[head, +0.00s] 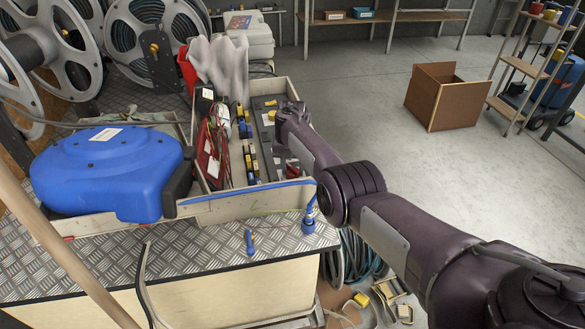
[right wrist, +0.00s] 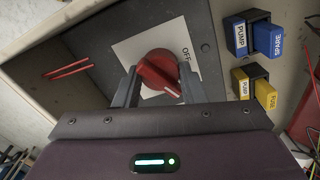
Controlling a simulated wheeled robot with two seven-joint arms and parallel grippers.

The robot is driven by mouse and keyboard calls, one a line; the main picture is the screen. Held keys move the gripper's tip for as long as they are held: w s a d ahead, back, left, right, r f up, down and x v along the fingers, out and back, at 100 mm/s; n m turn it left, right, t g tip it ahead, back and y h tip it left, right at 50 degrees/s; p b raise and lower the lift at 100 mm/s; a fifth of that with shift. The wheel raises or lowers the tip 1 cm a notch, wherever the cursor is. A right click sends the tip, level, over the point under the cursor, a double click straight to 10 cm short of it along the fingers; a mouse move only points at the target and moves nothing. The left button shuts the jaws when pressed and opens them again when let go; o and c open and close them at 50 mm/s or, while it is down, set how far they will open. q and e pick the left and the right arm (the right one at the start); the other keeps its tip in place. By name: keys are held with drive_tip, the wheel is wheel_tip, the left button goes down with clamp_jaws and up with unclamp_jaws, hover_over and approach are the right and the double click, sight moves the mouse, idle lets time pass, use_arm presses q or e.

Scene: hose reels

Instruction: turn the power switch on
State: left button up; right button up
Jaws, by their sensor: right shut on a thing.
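The power switch is a red rotary knob (right wrist: 158,70) on a white plate (right wrist: 130,48) fixed to a grey panel. The plate reads OFF at the knob's right, and a small white mark shows on the knob's near edge. My right gripper (right wrist: 158,85) has one finger on each side of the knob and is shut on it. The fingers and gripper body hide part of the plate. In the head view my right arm reaches into the crate (head: 250,204) on the bench, and the knob is hard to make out there. My left gripper is not in view.
Blocks labelled PUMP and SPARE (right wrist: 254,37) and a yellow fuse block (right wrist: 254,88) sit right of the switch. A blue hose reel (head: 105,165) and a red-backed wiring bundle (head: 212,150) lie left of my arm. A cardboard box (head: 440,100) stands on open floor.

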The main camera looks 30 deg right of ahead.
sight(293, 168)
drive_tip(key=m+b, duration=0.1)
drive_tip(key=m, duration=0.4)
drive_tip(key=shift+m, duration=0.4)
idle(0.3)
drive_tip(key=o, duration=1)
wheel_tip(293, 168, up, 8)
drive_tip(key=shift+f+p, duration=0.1)
drive_tip(key=shift+p, duration=0.95)
